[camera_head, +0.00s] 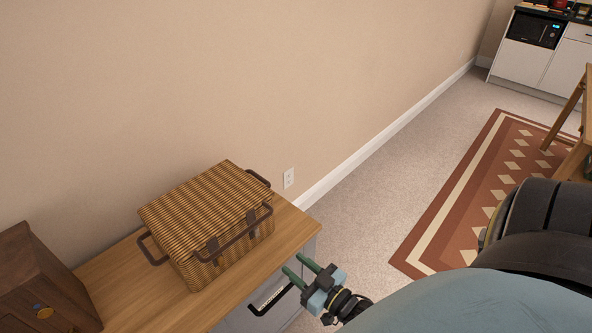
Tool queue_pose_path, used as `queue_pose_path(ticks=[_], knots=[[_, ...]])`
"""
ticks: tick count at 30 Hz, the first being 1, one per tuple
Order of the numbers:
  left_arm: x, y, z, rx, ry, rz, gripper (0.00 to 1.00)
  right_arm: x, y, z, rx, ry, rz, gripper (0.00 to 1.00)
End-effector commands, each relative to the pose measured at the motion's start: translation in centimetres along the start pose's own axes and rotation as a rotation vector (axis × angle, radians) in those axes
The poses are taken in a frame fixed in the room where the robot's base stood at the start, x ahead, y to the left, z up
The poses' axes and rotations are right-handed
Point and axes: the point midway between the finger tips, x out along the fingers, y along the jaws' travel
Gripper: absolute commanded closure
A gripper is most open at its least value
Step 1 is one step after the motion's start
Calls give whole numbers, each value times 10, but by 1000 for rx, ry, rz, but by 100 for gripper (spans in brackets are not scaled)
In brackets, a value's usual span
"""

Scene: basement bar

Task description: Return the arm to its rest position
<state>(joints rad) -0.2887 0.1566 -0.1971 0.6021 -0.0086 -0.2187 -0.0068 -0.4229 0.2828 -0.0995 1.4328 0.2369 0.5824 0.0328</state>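My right gripper (293,264) is at the bottom middle of the head view, beside the front right edge of the wooden-topped cabinet (140,298). Its two green fingers are apart, and nothing shows between them. The fingers point up and left toward the wicker basket (205,222) but appear clear of it. Most of my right arm is hidden by my own body at the lower right. My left gripper is out of view.
The lidded basket with dark handles stands on the cabinet, near the wall. A dark wooden box (40,280) is at the left. A black handle (270,299) is on the cabinet's front. Open carpet (360,215) and a patterned rug (470,200) lie to the right.

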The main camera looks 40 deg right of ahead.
Motion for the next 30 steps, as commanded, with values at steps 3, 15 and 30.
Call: queue_pose_path(ticks=[3, 15, 30], knots=[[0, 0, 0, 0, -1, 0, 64, 0, 0, 0, 0, 0, 0, 64], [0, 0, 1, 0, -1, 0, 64, -11, -1, 44, -18, -141, 4, 64], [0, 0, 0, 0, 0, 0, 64, -237, -12, 294, -173, -1250, -34, 64]])
